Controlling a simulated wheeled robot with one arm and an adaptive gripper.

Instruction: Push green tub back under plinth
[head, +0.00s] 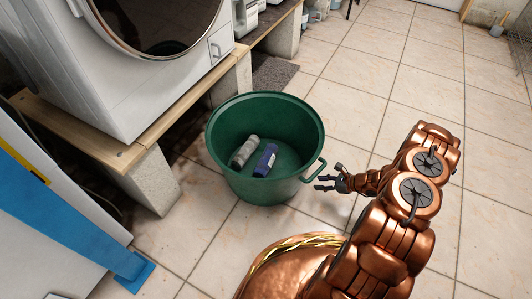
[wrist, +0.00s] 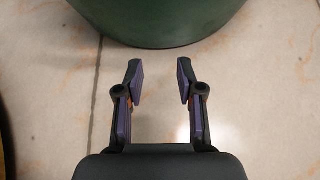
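The green tub (head: 306,137) stands on the tiled floor in front of the plinth (head: 155,140), a wooden board on grey blocks, with the gap under the board to its left. A grey bottle (head: 243,152) and a dark blue bottle (head: 265,160) lie inside the tub. My gripper (head: 326,182) is low, just right of the tub near its side handle. In the wrist view my gripper (wrist: 158,72) is open and empty, and the tub's dark green wall (wrist: 155,25) is just beyond the fingertips, with a small gap.
A white washing machine (head: 130,95) stands on the plinth. A blue and white object (head: 70,200) is at the left. A dark mat (head: 273,76) lies behind the tub. Open tiled floor (head: 420,80) extends to the right and back.

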